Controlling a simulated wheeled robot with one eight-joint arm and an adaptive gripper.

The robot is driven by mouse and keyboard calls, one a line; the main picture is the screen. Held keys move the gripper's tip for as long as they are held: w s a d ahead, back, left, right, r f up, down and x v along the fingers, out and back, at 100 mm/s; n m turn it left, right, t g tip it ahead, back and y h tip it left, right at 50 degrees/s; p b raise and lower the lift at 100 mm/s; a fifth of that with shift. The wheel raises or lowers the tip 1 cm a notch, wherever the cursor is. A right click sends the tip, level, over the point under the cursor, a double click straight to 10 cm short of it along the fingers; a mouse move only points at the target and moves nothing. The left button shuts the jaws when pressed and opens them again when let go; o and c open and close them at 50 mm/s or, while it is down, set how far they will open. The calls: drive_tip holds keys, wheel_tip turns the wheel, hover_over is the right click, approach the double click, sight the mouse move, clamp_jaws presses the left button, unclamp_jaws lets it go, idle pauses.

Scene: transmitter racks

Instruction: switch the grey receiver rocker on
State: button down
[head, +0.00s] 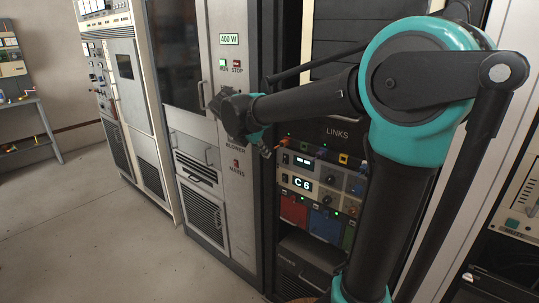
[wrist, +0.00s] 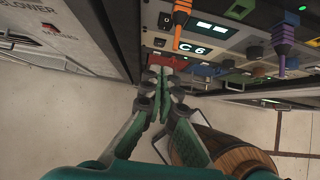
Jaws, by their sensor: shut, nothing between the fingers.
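My gripper (head: 264,149) is in front of the middle rack, to the left of the lit modules in the head view. In the wrist view its two fingers (wrist: 161,78) are together and empty, pointing at the red module (wrist: 165,61) below the C 6 display. The display unit (head: 302,184) has knobs beside it and also shows in the wrist view (wrist: 187,47). I cannot make out which small control is the grey receiver rocker; it is too small or hidden. The picture does not settle whether the fingertips touch the rack.
A wooden barrel-like object (wrist: 235,152) stands below right of the fingers. A tall cabinet (head: 228,150) borders the left; the floor (head: 100,240) is clear.

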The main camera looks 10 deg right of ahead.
sight(285, 161)
drive_tip(key=shift+w+d+r+x, duration=0.25)
drive_tip(key=shift+r+x, duration=0.05)
drive_tip(key=shift+x, duration=1.55)
drive_tip(key=shift+w+d+r+x, duration=0.25)
drive_tip(key=shift+d+x, duration=0.05)
drive_tip(key=shift+x, duration=1.6)
drive_tip(key=shift+w+d+r+x, duration=0.25)
drive_tip(key=shift+r+x, duration=0.05)
drive_tip(key=shift+x, duration=1.55)
drive_tip(key=shift+w+d+f, duration=0.15)
drive_tip(key=shift+w+d, duration=0.05)
drive_tip(key=shift+d, duration=0.05)
drive_tip(key=shift+a, duration=0.1)
drive_tip(key=shift+r, duration=0.85)
